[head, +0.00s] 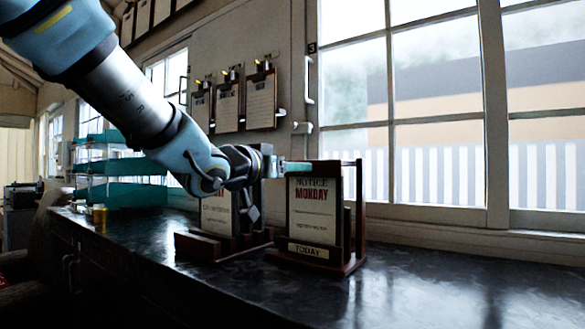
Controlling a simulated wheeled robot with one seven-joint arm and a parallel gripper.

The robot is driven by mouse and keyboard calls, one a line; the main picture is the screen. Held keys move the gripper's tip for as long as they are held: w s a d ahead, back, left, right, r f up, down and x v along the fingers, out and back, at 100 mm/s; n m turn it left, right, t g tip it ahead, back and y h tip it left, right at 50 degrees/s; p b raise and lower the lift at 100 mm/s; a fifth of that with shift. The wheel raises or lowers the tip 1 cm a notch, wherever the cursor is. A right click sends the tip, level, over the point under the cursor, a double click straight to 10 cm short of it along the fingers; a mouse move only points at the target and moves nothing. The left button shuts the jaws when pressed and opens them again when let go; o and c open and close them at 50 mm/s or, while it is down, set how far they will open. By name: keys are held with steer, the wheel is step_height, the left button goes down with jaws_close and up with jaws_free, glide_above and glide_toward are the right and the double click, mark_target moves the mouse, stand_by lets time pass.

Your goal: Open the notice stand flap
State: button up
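The notice stand (313,259) is a dark wooden frame on the counter, right of the picture's middle. Its board, the flap (314,213), hangs upright and reads "NOTICE MONDAY". A small "TODAY" plate (308,250) sits below it. My gripper (292,167) reaches in from the left at the height of the stand's top edge. Its teal tip overlaps the top left of the board. I cannot tell whether it touches, or whether the fingers are apart.
A second dark stand with a white notice (217,214) is close on the left, partly behind my wrist. Clipboards (261,98) hang on the wall. The dark counter (440,290) is clear at right, below the windows.

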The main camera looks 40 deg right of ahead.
jaws_close()
stand_by(1.1)
